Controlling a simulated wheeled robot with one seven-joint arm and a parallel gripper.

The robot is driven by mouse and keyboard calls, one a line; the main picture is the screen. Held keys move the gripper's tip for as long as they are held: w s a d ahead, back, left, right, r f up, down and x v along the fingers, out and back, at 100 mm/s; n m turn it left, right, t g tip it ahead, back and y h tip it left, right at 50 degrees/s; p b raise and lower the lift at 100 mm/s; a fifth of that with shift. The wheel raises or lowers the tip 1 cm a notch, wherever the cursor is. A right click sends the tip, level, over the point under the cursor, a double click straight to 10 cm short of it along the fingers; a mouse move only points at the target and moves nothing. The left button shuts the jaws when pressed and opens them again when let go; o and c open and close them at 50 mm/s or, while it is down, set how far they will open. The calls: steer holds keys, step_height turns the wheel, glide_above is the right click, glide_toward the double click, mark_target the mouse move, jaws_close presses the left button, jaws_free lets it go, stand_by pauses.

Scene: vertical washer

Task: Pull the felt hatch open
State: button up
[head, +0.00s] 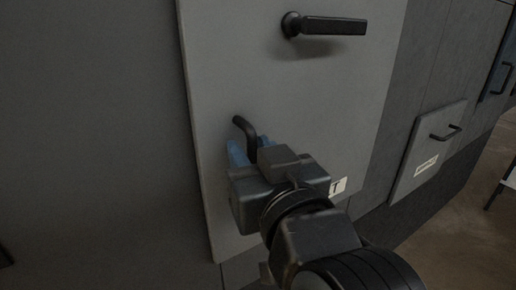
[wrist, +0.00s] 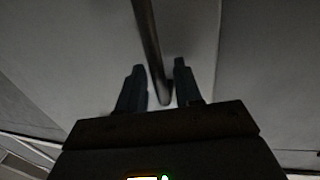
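The hatch is a large light-grey panel (head: 270,85) in the head view. A white label (head: 338,186) on it is mostly hidden by my gripper; only a "T" shows. A black bar handle (head: 246,131) stands out from its lower left part, its lower end hidden behind my gripper. My gripper (head: 250,147) is at this handle with its blue fingers apart. In the wrist view, the dark handle bar (wrist: 149,45) runs down between the two fingertips of my gripper (wrist: 158,75), with gaps on both sides. The panel looks closed, but I cannot tell for sure.
A black lever handle (head: 325,25) is higher on the same panel. A smaller grey hatch (head: 427,150) with its own black handle and label is at the right. Dark wall lies to the left. Open brown floor (head: 450,225) shows at the lower right.

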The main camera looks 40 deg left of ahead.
steer(key=shift+a, duration=0.1)
steer(key=shift+c, duration=0.4)
jaws_close()
